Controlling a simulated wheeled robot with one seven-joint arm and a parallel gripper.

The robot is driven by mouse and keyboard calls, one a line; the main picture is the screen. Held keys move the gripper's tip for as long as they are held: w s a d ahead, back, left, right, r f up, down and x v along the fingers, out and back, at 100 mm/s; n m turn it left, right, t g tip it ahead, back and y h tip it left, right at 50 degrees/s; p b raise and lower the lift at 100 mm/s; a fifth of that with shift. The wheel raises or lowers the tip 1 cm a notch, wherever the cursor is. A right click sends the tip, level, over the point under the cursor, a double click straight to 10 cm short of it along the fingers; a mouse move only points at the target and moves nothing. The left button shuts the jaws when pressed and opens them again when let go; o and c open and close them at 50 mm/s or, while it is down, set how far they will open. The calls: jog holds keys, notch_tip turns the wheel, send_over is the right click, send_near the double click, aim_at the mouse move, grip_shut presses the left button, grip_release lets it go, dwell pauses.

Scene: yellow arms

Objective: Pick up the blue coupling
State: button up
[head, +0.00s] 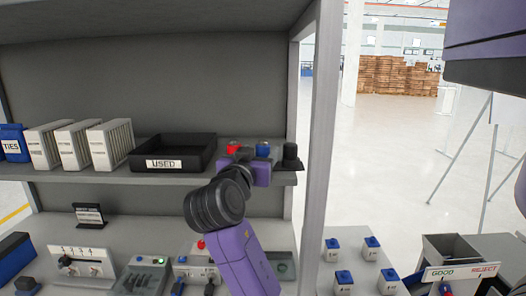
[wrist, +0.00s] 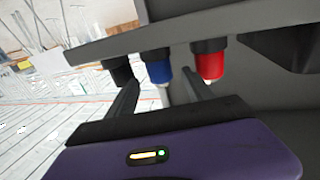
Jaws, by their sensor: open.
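The blue coupling (head: 263,149) stands on the shelf between a red coupling (head: 233,148) and a black one (head: 290,156). My gripper (head: 252,172) is in front of it at the shelf edge and hides its lower part in the head view. The wrist view is upside down. There the blue coupling (wrist: 157,68) lies ahead between my two open fingers (wrist: 160,85), with nothing held. The black coupling (wrist: 119,70) is beyond the left finger's tip, and the red coupling (wrist: 210,65) is beyond the right finger's tip. I cannot tell whether the fingers touch anything.
A black USED tray (head: 175,153) stands left of the couplings, with white binders (head: 75,145) further left. The shelf (head: 110,177) ends at a grey upright (head: 318,130) on the right. A lower bench holds switch boxes (head: 80,262) and small devices.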

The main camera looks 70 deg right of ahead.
aim_at(261, 152)
jog(key=shift+w+d+f+p, duration=0.2)
jog(key=shift+d+p, duration=0.2)
jog(key=shift+d, duration=0.75)
jog(key=shift+w+d+f+p, duration=0.15)
jog(key=shift+d+p, duration=0.25)
jog(key=shift+d, duration=0.7)
jog(key=shift+r, duration=0.1)
grip_shut()
